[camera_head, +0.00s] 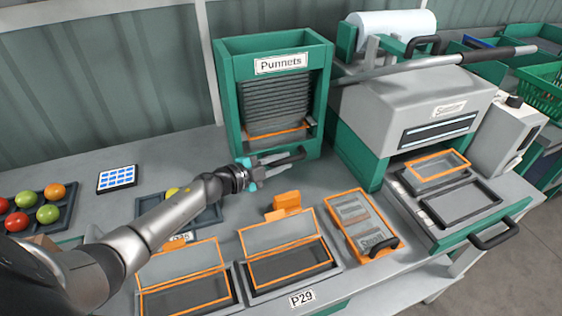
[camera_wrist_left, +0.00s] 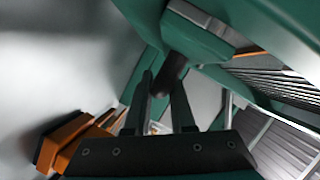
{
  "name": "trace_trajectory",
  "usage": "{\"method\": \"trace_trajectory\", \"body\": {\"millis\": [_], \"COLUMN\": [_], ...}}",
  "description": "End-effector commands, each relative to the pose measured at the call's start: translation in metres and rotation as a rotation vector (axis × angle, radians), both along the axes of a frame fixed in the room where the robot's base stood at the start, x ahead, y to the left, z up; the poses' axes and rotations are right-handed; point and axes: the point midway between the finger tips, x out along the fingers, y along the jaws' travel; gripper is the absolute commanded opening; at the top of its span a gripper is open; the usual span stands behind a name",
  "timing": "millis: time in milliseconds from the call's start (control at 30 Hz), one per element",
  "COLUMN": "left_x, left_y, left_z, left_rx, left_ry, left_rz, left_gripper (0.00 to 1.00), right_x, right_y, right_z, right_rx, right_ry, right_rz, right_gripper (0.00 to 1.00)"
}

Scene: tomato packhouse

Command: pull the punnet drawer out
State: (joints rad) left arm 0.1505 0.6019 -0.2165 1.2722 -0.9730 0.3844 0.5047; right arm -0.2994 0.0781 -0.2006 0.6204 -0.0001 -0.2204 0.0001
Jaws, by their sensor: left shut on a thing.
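The green punnet dispenser (camera_head: 222,62), labelled "Punnets", stands at the back of the bench with a stack of dark punnets (camera_head: 275,98) in it. An orange-rimmed punnet (camera_head: 281,134) shows low in its opening, where the drawer is. My left gripper (camera_head: 292,160) is at the foot of the dispenser's front. In the left wrist view its two fingers (camera_wrist_left: 164,82) are closed about the dark drawer handle (camera_wrist_left: 172,70), which stands out from a green front (camera_wrist_left: 188,38). My arm and gripper partly hide the drawer, and how far out it sits is hard to tell.
Two open orange-rimmed punnets (camera_head: 284,268) lie in front, with an orange block (camera_head: 287,203) behind them. A sealing machine (camera_head: 420,105) stands to the right. A tomato tray (camera_head: 66,209) and a blue-screened tablet (camera_head: 117,179) are left. Bare bench lies right of the gripper.

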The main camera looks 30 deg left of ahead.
Motion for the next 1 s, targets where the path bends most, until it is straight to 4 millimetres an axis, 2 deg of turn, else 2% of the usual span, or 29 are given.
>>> {"method": "trace_trajectory", "body": {"millis": [833,1000], "left_x": [0.000,-0.010], "left_y": [0.000,-0.012], "left_z": [0.000,0.002], "left_rx": [0.000,-0.004], "left_ry": [0.001,0.002], "left_rz": [-0.001,-0.003], "left_gripper": [0.00,0.00], "right_x": [0.000,0.000], "right_y": [-0.001,-0.001], "right_z": [0.000,0.012], "right_rx": [-0.001,-0.001], "right_ry": [0.001,0.001], "right_rz": [0.000,0.000], "right_gripper": [0.50,0.50]}}
